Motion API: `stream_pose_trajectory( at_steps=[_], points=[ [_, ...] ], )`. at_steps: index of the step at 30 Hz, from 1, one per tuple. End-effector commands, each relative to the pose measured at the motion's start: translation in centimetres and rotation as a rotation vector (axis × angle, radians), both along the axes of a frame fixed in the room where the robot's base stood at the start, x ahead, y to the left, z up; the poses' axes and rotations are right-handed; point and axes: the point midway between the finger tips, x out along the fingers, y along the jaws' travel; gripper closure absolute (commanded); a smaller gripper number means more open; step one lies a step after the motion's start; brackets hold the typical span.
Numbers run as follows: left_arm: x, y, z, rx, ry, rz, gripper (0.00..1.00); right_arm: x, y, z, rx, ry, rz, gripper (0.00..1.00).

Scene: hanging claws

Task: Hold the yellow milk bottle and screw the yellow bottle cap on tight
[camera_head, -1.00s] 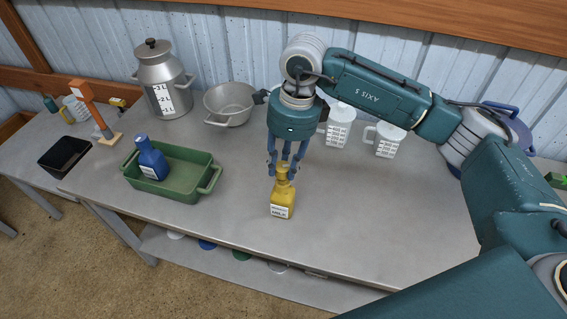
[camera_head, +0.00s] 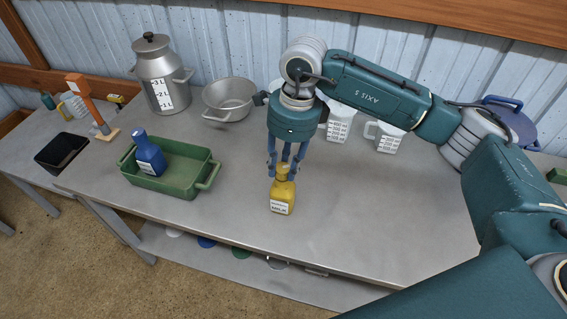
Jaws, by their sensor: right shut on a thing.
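The yellow milk bottle (camera_head: 282,197) stands upright on the grey metal table, with a white label on its front. The yellow cap (camera_head: 283,170) is at the top of the bottle, between my fingertips. My right gripper (camera_head: 285,172) points straight down over the bottle and its blue fingers are shut on the yellow cap. Whether the cap is fully seated on the neck is too small to tell. My left gripper is not in view.
A green tray (camera_head: 206,176) with a blue bottle (camera_head: 149,153) stands to the left. Behind are a milk can (camera_head: 158,75), a metal pot (camera_head: 229,98) and white measuring jugs (camera_head: 387,138). The table's front edge is close to the yellow bottle; the table to its right is clear.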

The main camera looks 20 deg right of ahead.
Motion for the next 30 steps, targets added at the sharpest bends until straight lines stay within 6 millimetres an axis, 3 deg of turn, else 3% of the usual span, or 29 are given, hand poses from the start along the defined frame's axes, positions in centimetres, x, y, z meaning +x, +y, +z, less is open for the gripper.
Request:
stream_pose_trajectory(
  at_steps=[1, 2, 5, 17, 30],
  points=[
    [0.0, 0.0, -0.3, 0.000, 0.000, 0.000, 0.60, 0.0, 0.0, -0.3, 0.000, 0.000, 0.000, 0.90],
    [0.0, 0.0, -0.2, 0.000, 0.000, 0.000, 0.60, 0.0, 0.0, -0.3, 0.000, 0.000, 0.000, 0.70],
    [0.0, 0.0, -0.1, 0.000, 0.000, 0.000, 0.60, 0.0, 0.0, -0.2, 0.000, 0.000, 0.000, 0.50],
    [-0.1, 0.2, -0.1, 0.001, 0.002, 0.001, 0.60, 0.1, -0.1, 0.6, 0.002, -0.003, 0.000, 0.50],
    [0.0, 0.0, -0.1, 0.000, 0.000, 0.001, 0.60, -0.2, -1.2, 9.0, 0.000, -0.004, 0.000, 0.50]
  ],
)
